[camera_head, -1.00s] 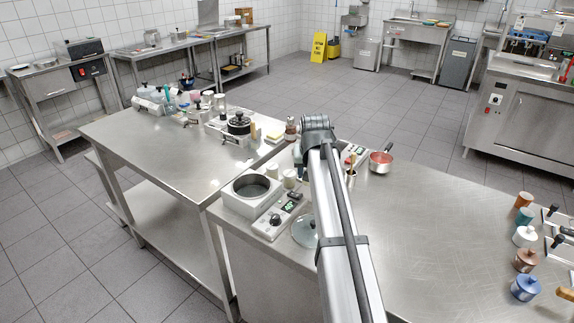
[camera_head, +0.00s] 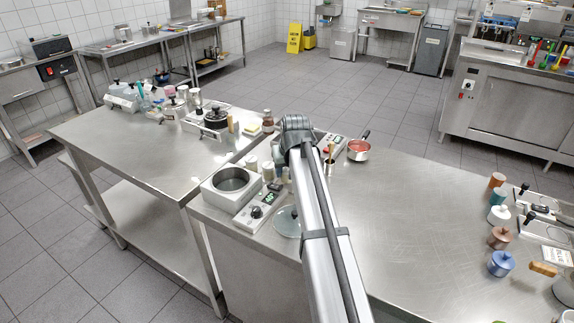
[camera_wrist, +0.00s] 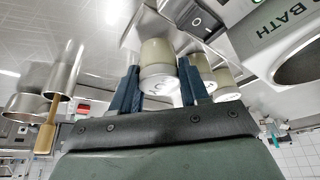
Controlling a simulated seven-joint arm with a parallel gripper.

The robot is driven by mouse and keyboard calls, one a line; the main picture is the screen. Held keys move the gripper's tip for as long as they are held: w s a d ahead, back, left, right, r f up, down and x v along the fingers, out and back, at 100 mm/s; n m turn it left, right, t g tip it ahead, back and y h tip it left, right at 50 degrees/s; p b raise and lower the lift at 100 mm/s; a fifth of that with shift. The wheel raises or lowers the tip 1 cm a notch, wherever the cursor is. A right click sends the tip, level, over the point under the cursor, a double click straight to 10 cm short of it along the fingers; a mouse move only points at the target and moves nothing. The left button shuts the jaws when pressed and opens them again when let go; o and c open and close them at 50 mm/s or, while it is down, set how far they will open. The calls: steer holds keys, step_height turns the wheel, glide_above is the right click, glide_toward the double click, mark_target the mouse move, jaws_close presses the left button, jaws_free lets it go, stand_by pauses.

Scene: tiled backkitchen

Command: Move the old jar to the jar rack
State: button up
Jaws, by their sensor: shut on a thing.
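In the wrist view my gripper (camera_wrist: 158,68) has its two dark blue fingers on either side of a beige jar (camera_wrist: 157,54) with a pale round end, and is shut on it. Two similar jars (camera_wrist: 226,82) stand close beside it on the right. In the head view my arm hides the gripper and the held jar; small pale jars (camera_head: 252,163) show left of the arm, beside the water bath. I cannot clearly make out a jar rack.
The water bath (camera_head: 230,180) and a control box (camera_head: 259,206) stand left of my arm, a glass lid (camera_head: 287,222) beside it. A red pan (camera_head: 358,150) is behind right. Coloured lidded pots (camera_head: 500,263) line the right side. The counter's middle right is clear.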

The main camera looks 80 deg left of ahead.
steer(key=shift+f, duration=0.45)
steer(key=shift+f, duration=0.2)
stand_by(0.7)
steer(key=o, duration=1.2)
steer(key=o, duration=0.3)
steer(key=shift+r, duration=0.1)
steer(key=shift+r, duration=3.4)
